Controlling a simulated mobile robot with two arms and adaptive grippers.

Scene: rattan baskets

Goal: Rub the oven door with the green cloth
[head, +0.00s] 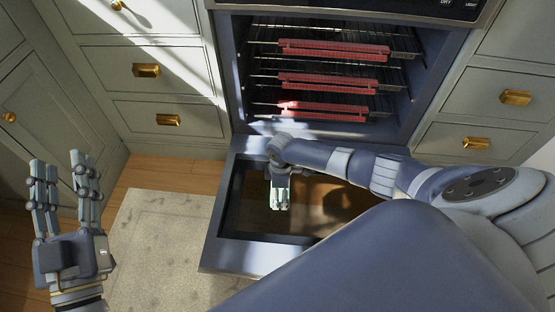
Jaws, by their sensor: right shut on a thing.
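The oven door (230,256) is folded down open in front of the oven, its dark frame around a brown window. My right gripper (279,203) is over the door's window, towards its left side, pointing down. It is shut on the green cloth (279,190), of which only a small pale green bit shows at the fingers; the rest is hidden. I cannot tell whether the cloth touches the door. My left gripper (61,166) is open and empty at the lower left, with its fingers apart, well away from the door.
The oven cavity (300,65) holds several wire racks with red front guards (325,80). Grey drawers with brass handles (146,70) flank it. A pale rug (155,240) lies on the wooden floor left of the door. My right arm covers the door's right part.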

